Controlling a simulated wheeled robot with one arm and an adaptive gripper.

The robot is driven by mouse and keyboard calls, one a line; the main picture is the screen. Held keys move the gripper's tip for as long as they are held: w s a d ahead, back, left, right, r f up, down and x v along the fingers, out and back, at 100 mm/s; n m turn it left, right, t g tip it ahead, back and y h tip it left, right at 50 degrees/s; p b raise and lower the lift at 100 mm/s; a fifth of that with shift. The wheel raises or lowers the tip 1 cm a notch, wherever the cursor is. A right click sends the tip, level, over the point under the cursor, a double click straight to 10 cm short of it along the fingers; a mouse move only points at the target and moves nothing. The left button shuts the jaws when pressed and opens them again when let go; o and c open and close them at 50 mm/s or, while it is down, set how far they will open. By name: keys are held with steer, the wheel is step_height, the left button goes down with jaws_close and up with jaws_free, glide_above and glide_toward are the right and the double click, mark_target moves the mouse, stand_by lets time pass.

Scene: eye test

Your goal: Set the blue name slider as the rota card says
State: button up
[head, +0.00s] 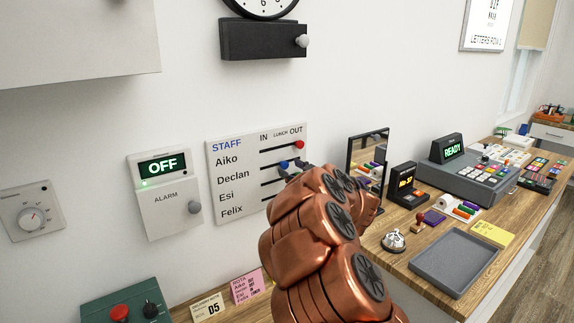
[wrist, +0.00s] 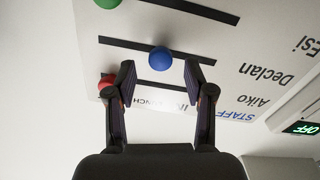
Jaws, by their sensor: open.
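The staff board (head: 232,178) hangs on the wall with columns IN, LUNCH and OUT. The blue slider knob (head: 284,165) is in Declan's row, near the middle of its slot. In the wrist view, the board is upside down and the blue knob (wrist: 161,59) sits between the tips of my open gripper (wrist: 159,73), with gaps showing on both sides. The red knob (head: 299,145) is at the OUT end of Aiko's row. A green knob (wrist: 107,3) shows at the wrist view's top edge. The pink rota card (head: 247,285) stands below; its entries are too small to read surely.
My arm hides the lower right of the board. An alarm box (head: 168,208) reading OFF is left of it, and a black clock box (head: 262,40) is above. A mirror (head: 368,160), bell (head: 394,240) and grey tray (head: 454,262) stand on the counter at right.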

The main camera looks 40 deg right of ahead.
mark_target(284, 165)
steer(key=shift+w, duration=1.4)
jaws_close()
